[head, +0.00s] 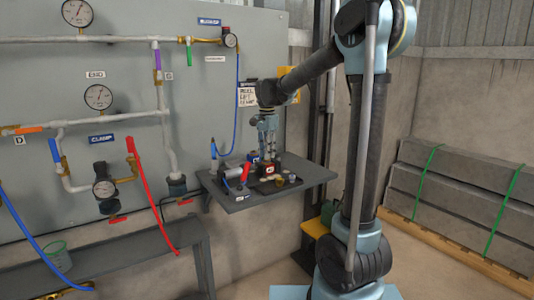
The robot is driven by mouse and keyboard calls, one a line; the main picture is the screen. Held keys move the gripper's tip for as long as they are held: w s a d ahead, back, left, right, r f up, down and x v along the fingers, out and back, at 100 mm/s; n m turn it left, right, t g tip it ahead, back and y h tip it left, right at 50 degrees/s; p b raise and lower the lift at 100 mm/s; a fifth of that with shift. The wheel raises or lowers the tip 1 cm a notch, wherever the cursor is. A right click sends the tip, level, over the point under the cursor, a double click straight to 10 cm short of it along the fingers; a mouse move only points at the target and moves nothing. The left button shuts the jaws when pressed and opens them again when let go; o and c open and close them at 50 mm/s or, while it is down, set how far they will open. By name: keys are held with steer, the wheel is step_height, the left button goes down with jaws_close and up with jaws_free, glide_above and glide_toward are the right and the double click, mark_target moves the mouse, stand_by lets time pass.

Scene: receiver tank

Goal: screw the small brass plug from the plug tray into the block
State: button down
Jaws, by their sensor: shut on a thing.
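My gripper (268,154) points down over the small shelf table (237,202). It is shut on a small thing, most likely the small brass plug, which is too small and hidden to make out. Just under the fingertips is a dark red block (268,169) with a white mark. I cannot tell whether what I hold touches it. A dark tray (268,187) lies in front of the block. Small brass-coloured and pale pieces (281,182) are at its right side; which are plugs is too small to tell.
A grey cylinder, a blue-handled tool and a red-handled tool (246,172) crowd the shelf table's left side. The shelf's right end (318,174) is clear. A blue hose (237,110) hangs behind. The gauge panel (215,80) stands at the left.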

steer(key=m, duration=0.3)
steer(key=shift+w+d, duration=0.15)
steer(key=c, duration=1.4)
jaws_free()
steer(key=shift+o, duration=0.2)
